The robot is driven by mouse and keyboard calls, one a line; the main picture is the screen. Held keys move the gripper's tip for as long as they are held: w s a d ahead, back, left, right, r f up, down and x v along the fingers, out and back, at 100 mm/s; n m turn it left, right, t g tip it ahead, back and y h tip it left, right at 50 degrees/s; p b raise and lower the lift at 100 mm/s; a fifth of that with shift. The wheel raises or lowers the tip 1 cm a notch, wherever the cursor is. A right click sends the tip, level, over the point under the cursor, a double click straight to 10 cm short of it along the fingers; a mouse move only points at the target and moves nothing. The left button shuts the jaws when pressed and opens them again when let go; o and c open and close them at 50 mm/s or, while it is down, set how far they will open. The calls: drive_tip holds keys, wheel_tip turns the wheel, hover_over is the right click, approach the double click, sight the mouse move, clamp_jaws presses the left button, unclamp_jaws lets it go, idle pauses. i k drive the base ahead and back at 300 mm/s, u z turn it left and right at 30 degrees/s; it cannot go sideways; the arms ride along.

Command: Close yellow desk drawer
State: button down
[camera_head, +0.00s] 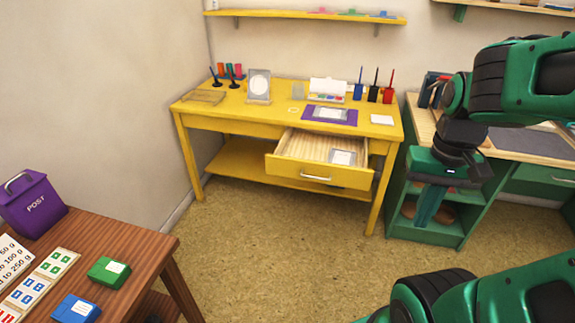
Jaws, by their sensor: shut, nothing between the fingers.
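The yellow desk (235,118) stands against the back wall. Its drawer (290,174) is pulled well out toward me, showing a pale wooden inside. A silver bar handle (315,178) is on the drawer's front. A small grey-and-white item (342,157) lies inside the drawer. My gripper (428,222) hangs pointing down at the right, in front of the green desk. It is shut and empty, apart from the drawer and to the right of it.
A green desk (440,230) stands at the right, behind my arm. A brown table (130,245) with a purple post box (32,203) and stamp pads is at the front left. The floor (270,250) before the drawer is clear. Cups and pads stand on the yellow desk's top.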

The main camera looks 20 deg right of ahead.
sight(301, 153)
drive_tip(key=u, duration=0.05)
drive_tip(key=i, duration=1)
drive_tip(key=z, duration=0.05)
